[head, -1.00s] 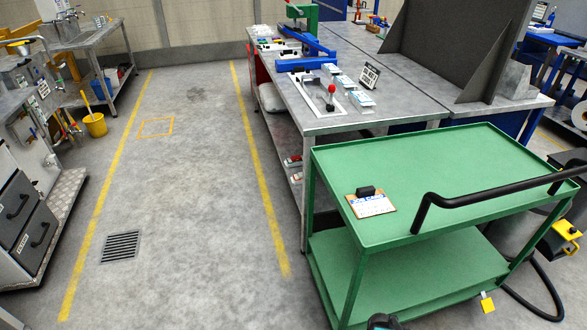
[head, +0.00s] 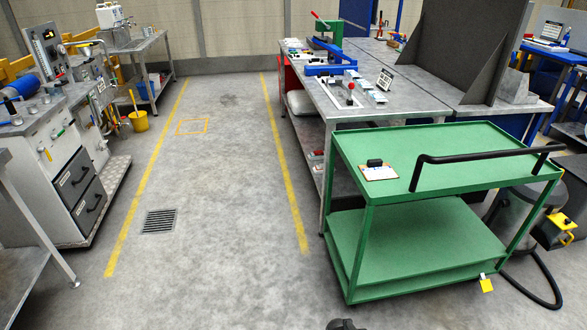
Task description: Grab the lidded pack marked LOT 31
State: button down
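I cannot make out a lidded pack marked LOT 31 in the head view. Small light packs or cards (head: 377,96) lie on the long grey workbench (head: 390,112), too small to read. A tilted sign with dark print (head: 385,79) stands beside them, also unreadable. My gripper is not recognisably in view. Only a small dark shape shows at the bottom edge, too cut off to identify.
A green two-shelf cart (head: 450,150) with a black handle stands at right, a clipboard (head: 379,171) on its top. A grey drawer cabinet (head: 75,180) is at left.

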aim_at(318, 155)
jog(key=u, duration=0.05)
jog(key=k, duration=0.5)
jog(key=u, duration=0.7)
jog(key=i, duration=2.6)
jog(key=z, duration=1.15)
jog(key=i, duration=0.75)
jog(key=z, duration=0.4)
